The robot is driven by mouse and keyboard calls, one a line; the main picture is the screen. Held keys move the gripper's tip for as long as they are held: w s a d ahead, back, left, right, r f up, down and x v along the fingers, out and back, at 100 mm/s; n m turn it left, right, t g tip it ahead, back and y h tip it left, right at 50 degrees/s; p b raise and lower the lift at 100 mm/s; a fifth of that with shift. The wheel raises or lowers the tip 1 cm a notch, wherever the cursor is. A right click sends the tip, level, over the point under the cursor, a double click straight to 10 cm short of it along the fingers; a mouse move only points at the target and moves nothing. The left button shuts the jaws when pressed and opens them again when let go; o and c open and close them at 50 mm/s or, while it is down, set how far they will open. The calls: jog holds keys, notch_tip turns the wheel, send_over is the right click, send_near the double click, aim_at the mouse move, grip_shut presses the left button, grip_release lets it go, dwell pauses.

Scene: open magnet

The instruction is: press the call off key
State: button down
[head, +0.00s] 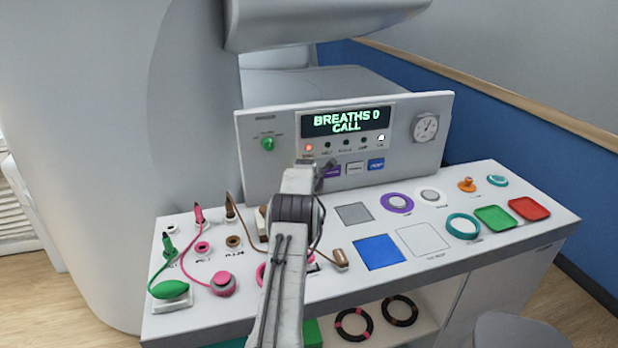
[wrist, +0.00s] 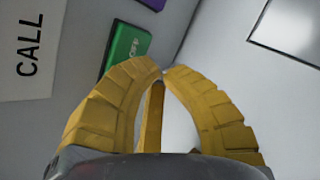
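The green key (wrist: 125,48), with lettering ending in what looks like "OFF", is on the panel in the wrist view, just right of a "CALL" label (wrist: 29,45). In the head view my arm reaches up to the console panel and hides the green key. The display (head: 346,121) reads "BREATHS 0 CALL".
A purple key (head: 331,171), a white key (head: 356,168) and a blue key (head: 376,165) sit in a row right of my arm's end. A dial gauge (head: 425,127) is at the panel's right. Plugs, rings and coloured pads cover the desk (head: 460,267) below.

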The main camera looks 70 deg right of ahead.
jog(key=shift+w+d+p, duration=0.55)
jog(key=shift+d+p, duration=0.2)
jog(key=shift+p, duration=0.4)
dwell(1.2)
jog(key=shift+s+a+f+b, duration=0.1)
jog(key=shift+s+a+b, duration=0.25)
jog(key=shift+b, duration=1.1)
jog(key=shift+a, duration=0.15)
jog(key=shift+s+a+b, duration=0.1)
jog(key=shift+a+b, duration=0.05)
jog(key=shift+b, duration=0.35)
jog(key=shift+a, duration=0.1)
